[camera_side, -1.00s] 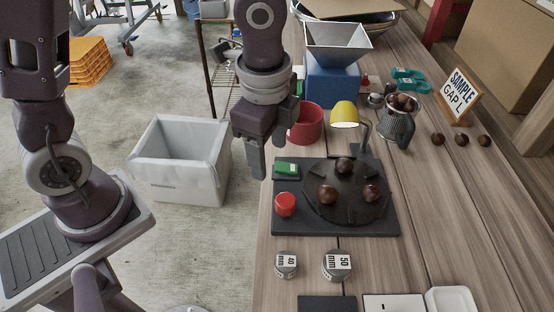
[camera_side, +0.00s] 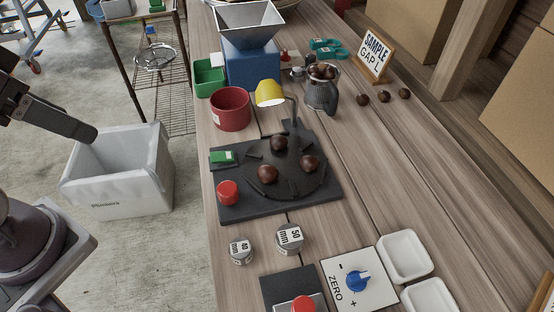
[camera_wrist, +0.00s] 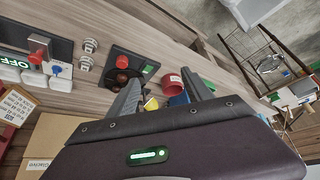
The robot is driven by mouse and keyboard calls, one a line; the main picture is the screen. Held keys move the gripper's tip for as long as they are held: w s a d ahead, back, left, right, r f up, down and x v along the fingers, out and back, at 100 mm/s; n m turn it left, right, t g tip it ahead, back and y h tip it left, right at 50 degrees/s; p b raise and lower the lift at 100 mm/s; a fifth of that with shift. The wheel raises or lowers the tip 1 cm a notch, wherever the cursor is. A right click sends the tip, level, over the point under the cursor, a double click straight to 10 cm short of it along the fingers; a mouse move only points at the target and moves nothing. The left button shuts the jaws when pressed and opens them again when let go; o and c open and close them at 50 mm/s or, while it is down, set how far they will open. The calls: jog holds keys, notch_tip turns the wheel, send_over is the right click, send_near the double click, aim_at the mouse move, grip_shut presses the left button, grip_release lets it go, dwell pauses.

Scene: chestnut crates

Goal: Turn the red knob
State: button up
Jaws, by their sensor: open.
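A red knob (camera_side: 303,304) sits on a dark plate at the bottom edge of the side view, partly cut off. In the wrist view the red knob (camera_wrist: 38,48) is at the far left, beside an "OFF" label. Another round red knob or button (camera_side: 228,192) sits on the near left corner of the black base with the chestnuts; it also shows in the wrist view (camera_wrist: 148,69). My gripper (camera_wrist: 163,77) is open, its two fingers apart with nothing held between them, away from both red parts.
A blue dial (camera_side: 357,281) on a white "ZERO" panel and white trays (camera_side: 404,257) stand right of the red knob. Two weights (camera_side: 289,238) stand behind it. A yellow lamp (camera_side: 269,93), red pot (camera_side: 230,109) and metal jug (camera_side: 321,92) stand farther back.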

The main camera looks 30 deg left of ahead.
jog(key=n+g, duration=0.6)
jog(key=n, duration=1.4)
send_over(227, 188)
notch_tip(227, 188, down, 14)
jog(key=shift+a+r, duration=0.1)
jog(key=shift+r, duration=0.15)
notch_tip(227, 188, down, 7)
jog(key=shift+f, duration=0.2)
jog(key=shift+c, duration=0.5)
grip_shut()
